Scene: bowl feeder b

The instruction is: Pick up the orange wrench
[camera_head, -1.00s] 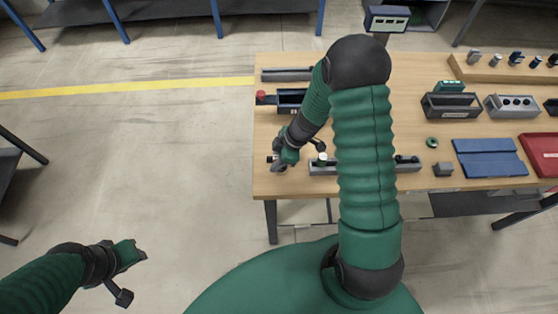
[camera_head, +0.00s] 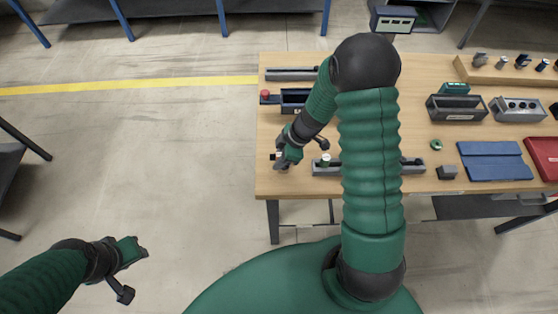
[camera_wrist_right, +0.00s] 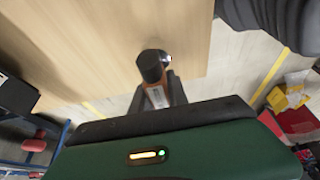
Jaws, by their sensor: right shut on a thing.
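The orange wrench (camera_wrist_right: 156,96) shows in the right wrist view as an orange and pale body with a dark round head and a bright metal tip. My right gripper (camera_wrist_right: 160,94) is shut around its body, with dark fingers on both sides. In the head view, my right gripper (camera_head: 281,163) is over the table's front left corner, and the wrench is mostly hidden by it. I cannot tell there whether the wrench is clear of the tabletop. My left gripper (camera_head: 138,250) is away from the table at lower left, and its jaws are too small to read.
The wooden table (camera_head: 420,75) holds a grey rail (camera_head: 325,170) beside the right gripper, partly behind my arm. Dark bins (camera_head: 455,106), a blue tray (camera_head: 495,160) and a red tray (camera_head: 545,155) stand to the right.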

